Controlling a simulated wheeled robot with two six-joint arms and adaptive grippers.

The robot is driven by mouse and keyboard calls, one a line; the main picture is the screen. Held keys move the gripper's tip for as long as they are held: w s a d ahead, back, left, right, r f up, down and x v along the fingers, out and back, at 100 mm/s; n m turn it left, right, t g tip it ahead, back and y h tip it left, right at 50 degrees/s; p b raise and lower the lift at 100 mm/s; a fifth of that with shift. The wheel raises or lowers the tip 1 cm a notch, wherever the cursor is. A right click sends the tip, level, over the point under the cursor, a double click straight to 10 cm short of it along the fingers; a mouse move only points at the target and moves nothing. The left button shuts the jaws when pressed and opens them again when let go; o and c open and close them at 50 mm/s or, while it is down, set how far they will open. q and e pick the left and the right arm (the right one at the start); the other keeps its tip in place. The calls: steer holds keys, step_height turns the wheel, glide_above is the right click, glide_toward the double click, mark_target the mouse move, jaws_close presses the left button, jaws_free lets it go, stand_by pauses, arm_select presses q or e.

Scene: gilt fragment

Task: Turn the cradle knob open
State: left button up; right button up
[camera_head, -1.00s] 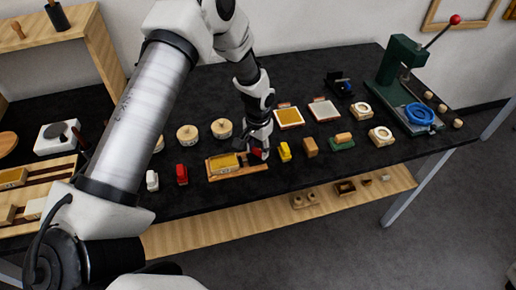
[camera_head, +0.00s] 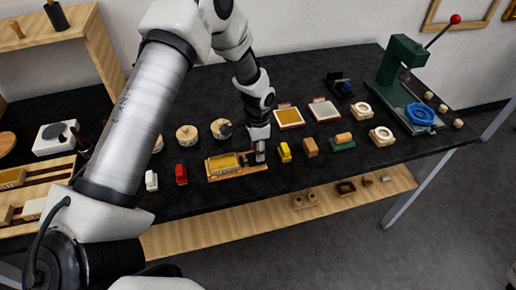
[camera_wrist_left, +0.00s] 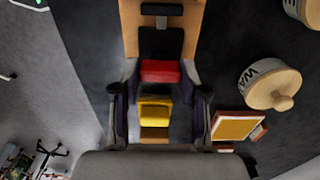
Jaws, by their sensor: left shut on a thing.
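The cradle (camera_head: 222,175) is a wooden board near the table's front edge, with a yellow-gold piece (camera_head: 224,162) lying in it. In the wrist view the cradle's board (camera_wrist_left: 190,25) is at the top, with a dark block in front of it. The red knob (camera_wrist_left: 160,71) is at the end of that block. My left gripper (camera_head: 259,154) is at the right end of the cradle, pointing down. In the wrist view its two fingers (camera_wrist_left: 160,76) are shut on the red knob, one on each side. In the head view the knob is hidden by the gripper.
A yellow block (camera_head: 284,152) and a wooden block (camera_head: 310,147) stand just right of the gripper. Round lidded jars (camera_head: 187,136) and a gold plate (camera_head: 289,117) are behind. A green press (camera_head: 400,75) stands far right.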

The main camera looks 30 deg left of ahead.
stand_by(0.4)
arm_select(q)
steer(key=o, duration=1.1)
steer(key=shift+o, duration=0.2)
step_height(320, 180, up, 12)
